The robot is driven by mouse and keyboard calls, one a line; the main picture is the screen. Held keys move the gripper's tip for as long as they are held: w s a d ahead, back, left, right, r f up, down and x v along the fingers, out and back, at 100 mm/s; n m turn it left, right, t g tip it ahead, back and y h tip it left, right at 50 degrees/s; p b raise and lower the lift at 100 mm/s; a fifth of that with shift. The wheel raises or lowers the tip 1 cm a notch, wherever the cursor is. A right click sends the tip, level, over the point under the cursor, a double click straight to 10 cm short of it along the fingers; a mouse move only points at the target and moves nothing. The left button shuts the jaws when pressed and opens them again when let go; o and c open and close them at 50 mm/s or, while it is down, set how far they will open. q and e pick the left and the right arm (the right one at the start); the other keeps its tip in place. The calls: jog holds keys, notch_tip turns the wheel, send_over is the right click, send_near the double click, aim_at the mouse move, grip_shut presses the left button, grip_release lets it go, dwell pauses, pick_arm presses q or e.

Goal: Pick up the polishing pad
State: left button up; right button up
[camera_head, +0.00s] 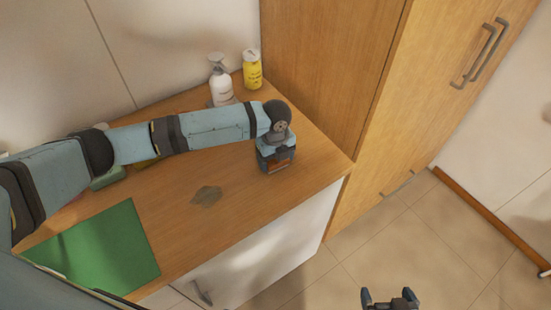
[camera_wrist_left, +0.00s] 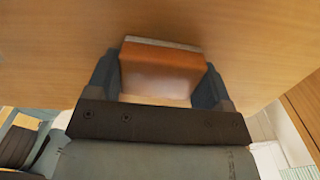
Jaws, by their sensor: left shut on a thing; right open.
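The polishing pad (camera_wrist_left: 160,70) is an orange-brown block with a thin grey edge layer in the left wrist view. My left gripper (camera_head: 276,163) points down over the right part of the wooden counter. It is shut on the pad, with one finger against each side in the left wrist view. In the head view the gripper hides most of the pad. I cannot tell whether the pad touches the counter. My right gripper (camera_head: 388,297) is open and empty at the bottom edge of the head view, over the floor.
On the wooden counter (camera_head: 235,215) lie a green mat (camera_head: 100,250) and a small flat brownish patch (camera_head: 206,196). A white pump bottle (camera_head: 220,82) and a yellow bottle (camera_head: 252,70) stand at the back. A tall wooden cabinet (camera_head: 375,90) rises behind the counter's right end.

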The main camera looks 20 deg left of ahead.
pick_arm(q)
notch_tip(320, 180, up, 20)
jog(key=b, duration=0.1)
dwell(0.4)
jog(key=o, duration=0.4)
jog(key=c, duration=0.3)
jog(key=shift+f, duration=0.1)
